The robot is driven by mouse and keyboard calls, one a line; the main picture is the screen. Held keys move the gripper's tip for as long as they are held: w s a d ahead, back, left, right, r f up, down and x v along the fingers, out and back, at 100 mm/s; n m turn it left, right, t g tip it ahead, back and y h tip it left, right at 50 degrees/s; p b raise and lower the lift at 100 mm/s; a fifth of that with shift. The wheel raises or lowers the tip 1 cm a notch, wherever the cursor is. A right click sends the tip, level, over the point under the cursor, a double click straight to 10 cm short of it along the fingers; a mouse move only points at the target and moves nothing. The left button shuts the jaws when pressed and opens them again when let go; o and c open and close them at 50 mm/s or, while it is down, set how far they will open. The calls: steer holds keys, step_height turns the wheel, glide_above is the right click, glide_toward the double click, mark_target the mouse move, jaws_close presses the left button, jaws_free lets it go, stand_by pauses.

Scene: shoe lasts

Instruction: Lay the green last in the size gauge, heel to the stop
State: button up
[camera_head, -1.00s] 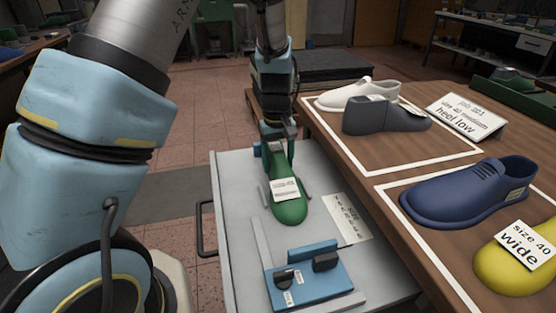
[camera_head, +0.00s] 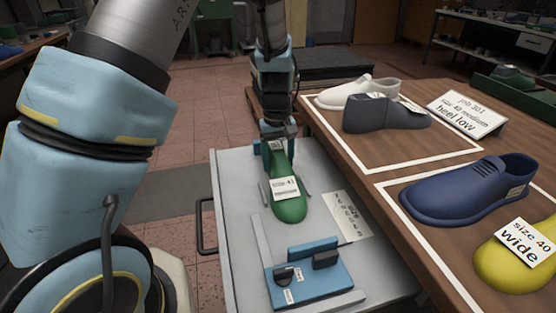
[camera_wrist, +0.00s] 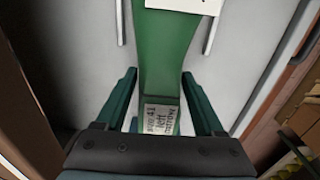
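The green last (camera_head: 284,165) carries a white card on its top and stretches toward the head camera, toe nearest. It also shows in the wrist view (camera_wrist: 164,50), with a small printed label at its near end. My gripper (camera_head: 276,146) is at the last's far end. Two thin grey rails (camera_head: 266,192) flank the last on a pale tray. A blue fixture (camera_head: 335,288) with black blocks stands nearer; I cannot tell which fitting is the gauge. The last's underside is hidden.
The pale tray (camera_head: 236,240) has a dark handle on its left and a printed sheet (camera_head: 346,214) on its right. The wooden table (camera_head: 345,165) right of it holds a white shoe, grey last, blue shoe and yellow last, with cards.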

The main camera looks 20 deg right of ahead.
steer(key=o, duration=0.4)
steer(key=shift+o, duration=0.2)
step_height(320, 180, up, 11)
steer(key=shift+f+b, duration=0.1)
steer(key=shift+b, duration=0.3)
steer(key=shift+a, duration=0.1)
steer(key=s+a+r+p, duration=0.1)
steer(key=s+a, duration=0.1)
steer(key=a, duration=1.3)
steer(key=s+a+r+t+p, duration=0.1)
steer(key=s+a, duration=0.1)
steer(key=a, duration=1.3)
steer(key=shift+t, duration=0.3)
